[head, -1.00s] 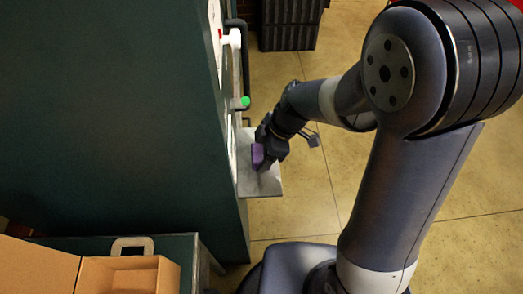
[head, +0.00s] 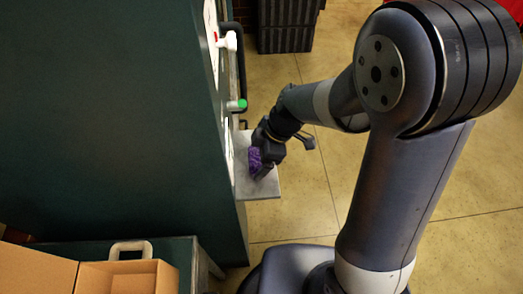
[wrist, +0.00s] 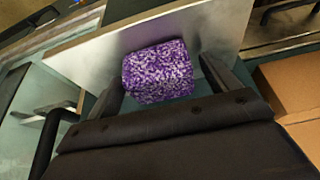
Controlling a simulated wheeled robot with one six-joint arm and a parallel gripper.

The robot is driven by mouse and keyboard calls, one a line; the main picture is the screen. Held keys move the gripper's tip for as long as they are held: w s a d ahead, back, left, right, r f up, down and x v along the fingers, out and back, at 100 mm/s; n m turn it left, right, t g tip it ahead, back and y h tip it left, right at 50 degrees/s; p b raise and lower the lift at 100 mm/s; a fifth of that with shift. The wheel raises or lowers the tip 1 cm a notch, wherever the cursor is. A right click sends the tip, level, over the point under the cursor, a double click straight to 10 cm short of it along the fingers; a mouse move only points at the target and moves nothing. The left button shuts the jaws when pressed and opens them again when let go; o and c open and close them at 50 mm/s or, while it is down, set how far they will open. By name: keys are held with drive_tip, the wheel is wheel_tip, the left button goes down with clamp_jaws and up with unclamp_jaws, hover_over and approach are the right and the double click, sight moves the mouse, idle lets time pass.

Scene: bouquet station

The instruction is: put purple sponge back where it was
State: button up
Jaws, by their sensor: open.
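The purple sponge (wrist: 158,72) is a speckled purple and white block. In the head view it sits at the grey shelf (head: 262,188), on the side of the dark green cabinet (head: 120,110). My gripper (head: 262,160) is over the shelf at the sponge. In the wrist view my gripper (wrist: 165,85) is open, with one finger on each side of the sponge. A small gap shows at the right finger; contact at the left finger is hard to tell. The sponge's underside is hidden.
A black handle bar and a green-tipped knob (head: 238,105) stick out from the cabinet just above the shelf. An open cardboard box (head: 120,277) stands at the lower left. A black crate (head: 288,25) is on the floor at the back.

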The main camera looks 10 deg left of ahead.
drive_tip(key=v, duration=1.2)
drive_tip(key=shift+b, duration=0.3)
drive_tip(key=shift+r, duration=0.1)
